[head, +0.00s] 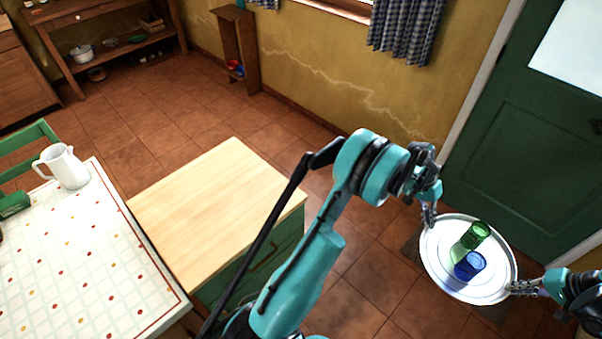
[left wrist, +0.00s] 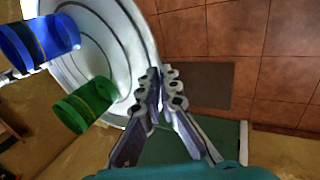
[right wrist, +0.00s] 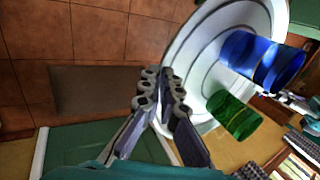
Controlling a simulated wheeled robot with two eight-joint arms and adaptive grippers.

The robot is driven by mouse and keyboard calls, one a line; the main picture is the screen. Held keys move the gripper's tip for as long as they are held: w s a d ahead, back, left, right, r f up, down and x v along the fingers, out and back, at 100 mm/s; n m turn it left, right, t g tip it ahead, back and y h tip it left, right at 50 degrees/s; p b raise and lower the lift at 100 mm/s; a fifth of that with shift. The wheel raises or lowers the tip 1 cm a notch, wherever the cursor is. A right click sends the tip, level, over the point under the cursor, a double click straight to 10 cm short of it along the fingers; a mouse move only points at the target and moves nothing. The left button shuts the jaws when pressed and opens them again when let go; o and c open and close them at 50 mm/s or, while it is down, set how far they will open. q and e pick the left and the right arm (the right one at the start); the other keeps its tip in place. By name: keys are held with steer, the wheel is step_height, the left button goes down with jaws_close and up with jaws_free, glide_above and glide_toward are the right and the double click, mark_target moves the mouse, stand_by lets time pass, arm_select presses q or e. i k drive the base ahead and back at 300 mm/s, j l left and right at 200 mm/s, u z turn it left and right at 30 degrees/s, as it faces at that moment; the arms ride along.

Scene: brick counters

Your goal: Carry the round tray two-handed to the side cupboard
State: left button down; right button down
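The round white tray (head: 437,262) is held out over the floor at the right of the head view, apart from any counter. A green glass (head: 475,235) and a blue glass (head: 470,265) stand on it close together. My left gripper (head: 430,220) is shut on the tray's far-left rim; its fingers (left wrist: 160,90) meet at the rim in the left wrist view. My right gripper (head: 518,288) is shut on the opposite rim, as the right wrist view shows (right wrist: 160,92). A green cabinet with a light wooden top (head: 215,205), possibly the side cupboard, stands left of my left arm. Its top is bare.
A table with a dotted cloth (head: 85,255) and a white jug (head: 64,167) adjoins the cabinet on the left. A green door (head: 525,150) is behind the tray. A dark mat (left wrist: 205,85) lies on the floor below. Tiled floor is open beyond the cabinet.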

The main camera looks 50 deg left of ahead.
mark_target(214, 198)
steer(key=i, duration=1.25)
steer(key=u, duration=0.4)
steer(key=i+u, duration=0.15)
steer(key=u, duration=0.25)
steer(key=l+u, duration=0.1)
steer(key=u, duration=1.55)
steer(key=j, duration=1.1)
steer(key=k+j, duration=0.1)
steer(key=j, duration=1)
